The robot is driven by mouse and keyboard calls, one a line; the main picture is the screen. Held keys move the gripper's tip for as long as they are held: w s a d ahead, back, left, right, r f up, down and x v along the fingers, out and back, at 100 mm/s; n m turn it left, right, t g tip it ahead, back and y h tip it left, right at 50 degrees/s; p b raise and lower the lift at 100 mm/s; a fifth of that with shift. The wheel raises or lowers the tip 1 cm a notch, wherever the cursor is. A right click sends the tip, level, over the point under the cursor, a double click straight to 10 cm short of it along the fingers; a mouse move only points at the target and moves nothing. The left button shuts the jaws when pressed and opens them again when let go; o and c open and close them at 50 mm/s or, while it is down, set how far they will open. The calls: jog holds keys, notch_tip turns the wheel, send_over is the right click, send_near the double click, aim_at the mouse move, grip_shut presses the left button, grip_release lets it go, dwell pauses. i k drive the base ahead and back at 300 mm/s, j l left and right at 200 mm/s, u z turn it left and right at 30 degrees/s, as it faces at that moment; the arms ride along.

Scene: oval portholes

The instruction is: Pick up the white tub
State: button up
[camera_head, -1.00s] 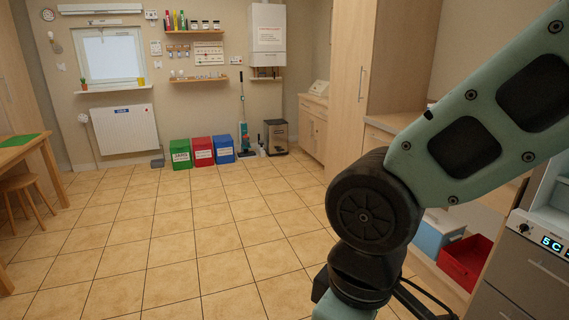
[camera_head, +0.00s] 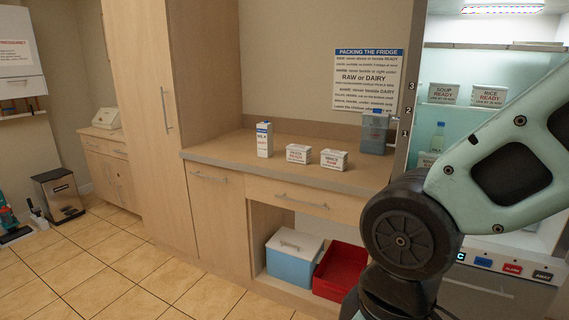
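Several white tubs with printed labels are in view. Two stand on the wooden counter: a left tub (camera_head: 298,154), its label too small to read surely, and a right tub (camera_head: 334,160) that seems to read "MINCE RAW". In the open lit fridge, a "SOUP READY" tub (camera_head: 443,94) and a "RICE READY" tub (camera_head: 488,96) stand on a shelf. Another tub (camera_head: 427,159) sits lower, partly hidden by my arm. I cannot tell which tub is meant. My arm crosses the right side of the view; my gripper is out of view.
A milk carton (camera_head: 264,139) stands left of the counter tubs, and a bluish container (camera_head: 374,133) at the counter's right end. Below are a blue cool box (camera_head: 293,260) and a red crate (camera_head: 341,270). The tiled floor (camera_head: 110,270) at left is clear.

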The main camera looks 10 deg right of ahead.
aim_at(301, 154)
jog(key=i+j+z, duration=0.25)
jog(key=j, duration=0.15)
jog(key=i+z, duration=0.15)
jog(key=z, duration=0.2)
jog(key=i+j+z, duration=0.1)
jog(key=z, duration=0.3)
jog(key=j+z, duration=0.2)
jog(key=z, duration=0.15)
jog(key=i+j+z, duration=0.1)
jog(key=i+j, duration=0.15)
jog(key=i+j+z, duration=0.1)
jog(key=j, duration=0.3)
jog(key=i+j+z, duration=0.1)
jog(key=i+j, duration=0.4)
jog(key=j, duration=0.25)
jog(key=i+j+z, duration=0.15)
jog(key=j, duration=0.25)
jog(key=i+j, duration=0.3)
jog(key=i, duration=0.15)
